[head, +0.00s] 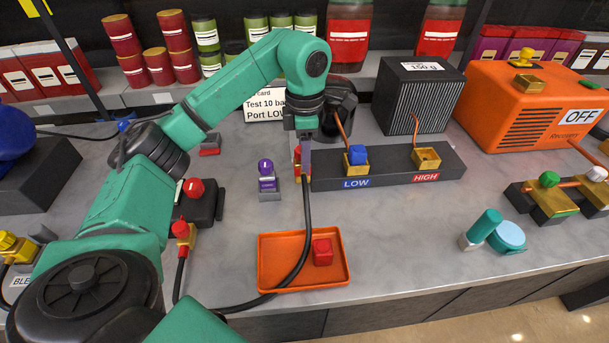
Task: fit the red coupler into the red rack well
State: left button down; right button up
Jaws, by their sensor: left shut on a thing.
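My left gripper (302,150) points down at the left end of the dark LOW/HIGH block (385,178). It is shut on a small red and brass coupler (300,180), partly hidden by the fingers, with a black hose hanging below. I cannot tell whether the coupler touches the block. A small grey stand with a red part (210,143) is left of the gripper; I cannot tell whether it is the red rack well. Another red and brass fitting (182,234) sits on the hose's other end at left. My right gripper is not in view.
An orange tray (270,246) holds a red block (322,251), and the hose crosses it. A purple-knobbed stand (267,178) is left of the gripper. An orange machine marked OFF (520,110) stands at right. The counter between tray and teal cylinder (485,225) is clear.

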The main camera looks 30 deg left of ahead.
pick_arm(q)
jog(key=f, duration=0.3)
jog(key=shift+s+f, duration=0.2)
jog(key=shift+f, duration=0.1)
jog(key=shift+w+f, duration=0.1)
jog(key=shift+f, duration=0.3)
jog(key=shift+c, duration=2.1)
grip_release()
jog(key=shift+r, duration=0.15)
